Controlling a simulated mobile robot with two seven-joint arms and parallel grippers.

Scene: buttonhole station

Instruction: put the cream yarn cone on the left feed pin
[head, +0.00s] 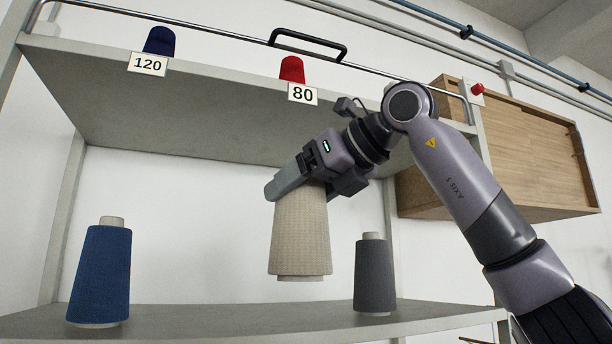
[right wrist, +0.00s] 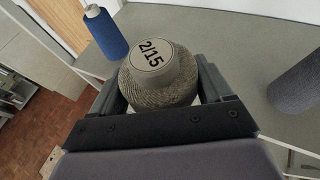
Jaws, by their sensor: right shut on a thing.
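The cream yarn cone (head: 301,237) hangs upright in my right gripper (head: 290,186), between the blue and grey cones and clear of the lower shelf. The right gripper is shut around the cone's upper part. In the right wrist view the cream cone (right wrist: 160,88) sits between the two fingers, its top marked "2/15" facing the camera. My left gripper is not in view. No feed pin can be made out in either view.
A blue cone (head: 100,276) and a grey cone (head: 374,275) stand on the lower shelf (head: 235,320). An upper shelf (head: 210,105) overhangs the gripper, with labels "120" (head: 147,64) and "80" (head: 303,94). A wooden cabinet (head: 530,150) is at right.

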